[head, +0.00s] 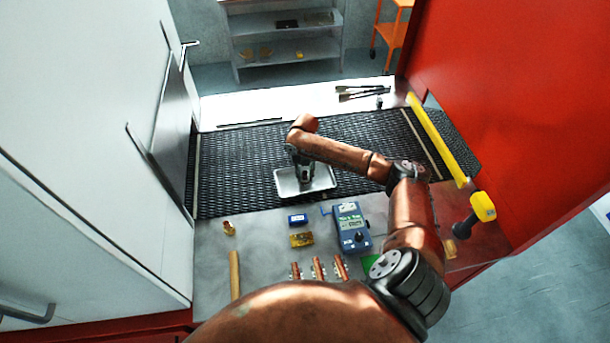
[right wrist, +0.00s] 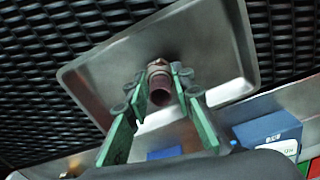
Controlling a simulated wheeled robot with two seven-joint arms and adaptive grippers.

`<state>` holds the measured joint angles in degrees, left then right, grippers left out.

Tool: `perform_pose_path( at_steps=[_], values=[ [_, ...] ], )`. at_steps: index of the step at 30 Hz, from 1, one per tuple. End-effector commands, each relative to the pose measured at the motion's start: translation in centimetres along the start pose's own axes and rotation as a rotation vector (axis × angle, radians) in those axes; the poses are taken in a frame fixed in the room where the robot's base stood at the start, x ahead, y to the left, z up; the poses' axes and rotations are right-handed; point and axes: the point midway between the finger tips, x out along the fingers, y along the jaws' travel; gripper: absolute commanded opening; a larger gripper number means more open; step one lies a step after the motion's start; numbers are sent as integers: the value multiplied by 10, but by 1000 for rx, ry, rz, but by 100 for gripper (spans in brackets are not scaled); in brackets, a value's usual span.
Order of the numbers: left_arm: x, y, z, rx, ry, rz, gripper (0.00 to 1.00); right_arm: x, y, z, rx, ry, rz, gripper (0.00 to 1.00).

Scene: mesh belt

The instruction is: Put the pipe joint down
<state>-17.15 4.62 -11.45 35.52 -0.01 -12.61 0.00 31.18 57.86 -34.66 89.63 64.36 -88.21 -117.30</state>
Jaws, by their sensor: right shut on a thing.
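The pipe joint (right wrist: 160,82) is a copper-brown tube with a collar, seen in the right wrist view between my right gripper's fingers. My right gripper (right wrist: 167,92) is shut on it, above the silver metal tray (right wrist: 228,88). Whether the joint touches the tray is unclear. In the head view my right gripper (head: 305,184) is over the same tray (head: 287,192), which lies on the black mesh belt (head: 240,175). The joint is hidden there by the gripper. My left gripper is not in view.
On the near metal counter (head: 210,270) are a blue meter (head: 351,228), a small blue box (head: 298,220), a yellow item (head: 301,240), several copper pipe pieces (head: 317,268) and a wooden rod (head: 235,275). A red panel (head: 530,100) bounds the right, white doors (head: 90,120) the left.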

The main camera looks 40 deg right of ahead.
Motion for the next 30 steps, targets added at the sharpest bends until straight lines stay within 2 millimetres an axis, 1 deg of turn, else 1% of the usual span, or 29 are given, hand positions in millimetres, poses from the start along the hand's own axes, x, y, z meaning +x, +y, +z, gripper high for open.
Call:
perform_pose_path(
  at_steps=[5,6,12,20,23,26,29,30],
  values=[
    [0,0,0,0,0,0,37,3,0,0,0,0,0,0],
    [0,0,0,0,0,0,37,3,0,0,0,0,0,25],
    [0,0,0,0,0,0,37,3,0,0,0,1,0,39],
    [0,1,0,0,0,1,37,3,0,0,0,1,0,40],
    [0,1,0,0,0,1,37,-1,0,0,0,0,0,40],
    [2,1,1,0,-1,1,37,-12,0,1,1,-2,1,40],
    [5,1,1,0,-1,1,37,-30,0,1,0,-4,0,40],
    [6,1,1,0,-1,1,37,-39,1,1,-1,-4,2,40]
  ],
)
